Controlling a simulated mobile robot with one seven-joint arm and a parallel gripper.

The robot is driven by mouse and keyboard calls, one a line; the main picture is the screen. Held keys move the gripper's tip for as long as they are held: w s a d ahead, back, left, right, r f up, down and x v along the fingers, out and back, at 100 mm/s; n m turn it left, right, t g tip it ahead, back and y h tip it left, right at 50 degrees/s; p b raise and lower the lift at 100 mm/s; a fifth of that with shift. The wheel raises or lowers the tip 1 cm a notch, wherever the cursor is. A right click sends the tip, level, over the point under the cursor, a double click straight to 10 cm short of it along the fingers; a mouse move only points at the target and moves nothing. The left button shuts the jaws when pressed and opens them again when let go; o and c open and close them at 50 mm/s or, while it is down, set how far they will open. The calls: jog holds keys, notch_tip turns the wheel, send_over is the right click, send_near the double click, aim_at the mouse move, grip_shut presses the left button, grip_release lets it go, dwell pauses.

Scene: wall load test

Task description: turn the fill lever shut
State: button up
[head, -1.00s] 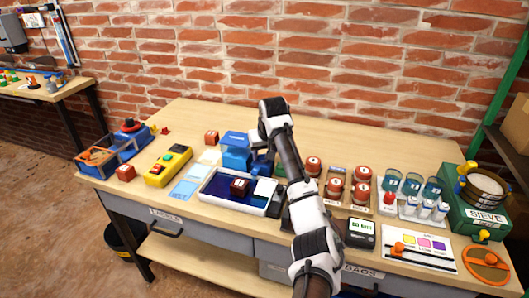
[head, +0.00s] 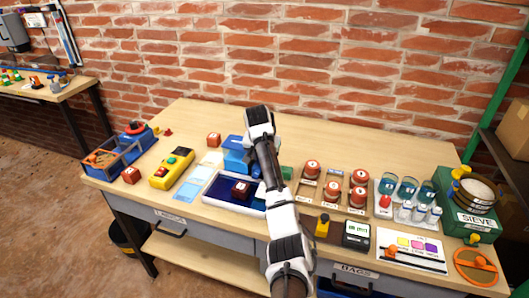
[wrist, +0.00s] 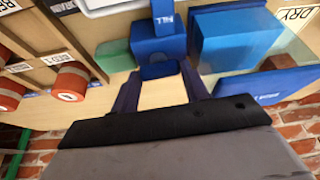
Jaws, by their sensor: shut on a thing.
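A blue unit (head: 236,153) stands on the bench behind the white-rimmed tray (head: 209,199), to the left of my arm. In the wrist view, a blue block labelled FILL (wrist: 166,14) rises from a blue body. The blue lever end (wrist: 160,71) lies between my gripper's fingertips (wrist: 162,75), and the fingers are shut on it. In the head view my arm hides the gripper and most of the lever. A dark red block (head: 241,189) sits in the tray's dark blue inside. The lever's exact angle cannot be told.
A yellow item (head: 322,226) and a scale (head: 356,234) stand at the front.

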jog(key=shift+m, duration=0.6)
jog(key=o, duration=1)
